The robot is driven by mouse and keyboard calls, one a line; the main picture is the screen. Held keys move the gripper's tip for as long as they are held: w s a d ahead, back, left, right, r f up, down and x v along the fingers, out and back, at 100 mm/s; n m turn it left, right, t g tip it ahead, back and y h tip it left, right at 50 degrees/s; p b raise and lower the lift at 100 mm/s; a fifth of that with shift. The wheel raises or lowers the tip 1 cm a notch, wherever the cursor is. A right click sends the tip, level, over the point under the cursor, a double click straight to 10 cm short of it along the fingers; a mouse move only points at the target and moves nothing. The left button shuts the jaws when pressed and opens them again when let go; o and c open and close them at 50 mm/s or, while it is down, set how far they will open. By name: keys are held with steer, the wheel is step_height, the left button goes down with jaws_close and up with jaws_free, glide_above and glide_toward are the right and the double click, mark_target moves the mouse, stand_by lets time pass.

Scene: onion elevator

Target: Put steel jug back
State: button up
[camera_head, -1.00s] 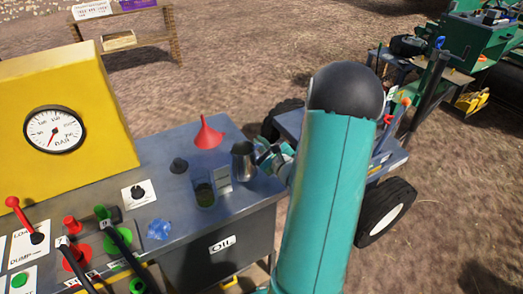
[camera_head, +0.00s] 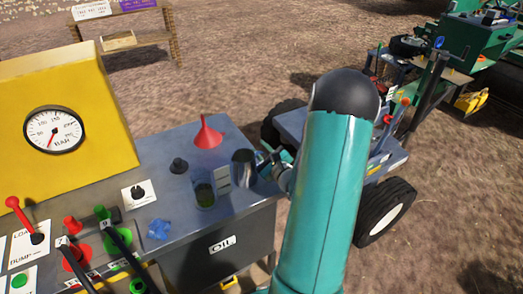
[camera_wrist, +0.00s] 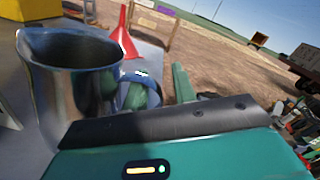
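The steel jug (camera_head: 243,170) stands upright at the right end of the grey table, right of the square opening. In the wrist view the jug (camera_wrist: 75,85) is large at the left, with its handle towards my gripper. My gripper (camera_head: 270,160) is at the handle side of the jug. In the wrist view one green finger shows through the handle loop and the other is to the right of the handle, with a gap beside it, so my gripper (camera_wrist: 160,90) looks open around the handle. The jug's base contact is hard to see.
A red funnel (camera_head: 208,135) stands behind the jug. A yellow gauge box (camera_head: 50,110) and levers fill the left side. A wheeled cart (camera_head: 385,165) stands to the right, beyond my arm.

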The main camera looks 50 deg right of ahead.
steer(key=shift+r, duration=0.15)
steer(key=v, duration=1.2)
steer(key=w+a+r+n+g+y, duration=0.1)
steer(key=w+a+r+n+y, duration=0.25)
steer(key=a+y, duration=0.2)
steer(key=w+a+r+n+y, duration=0.25)
steer(key=a+n+y, duration=0.2)
steer(key=a, duration=0.25)
steer(key=a+r+n+g+y, duration=0.1)
steer(key=a+n+g+y, duration=0.3)
steer(key=a, duration=0.4)
steer(key=a+r+n+g+y, duration=0.1)
steer(key=a+r+n+g, duration=0.1)
steer(key=a+n+g, duration=0.4)
steer(key=s+a+r+n+g+h, duration=0.2)
steer(key=s+a+n+g+h, duration=0.2)
steer(key=s+a+n, duration=0.4)
step_height(320, 180, up, 7)
steer(key=s+n+t+h, duration=0.1)
steer(key=n+t+h, duration=0.2)
steer(key=n+h, duration=0.3)
steer(key=shift+d+r+h, duration=0.15)
steer(key=shift+d+h, duration=0.15)
steer(key=shift+d, duration=0.15)
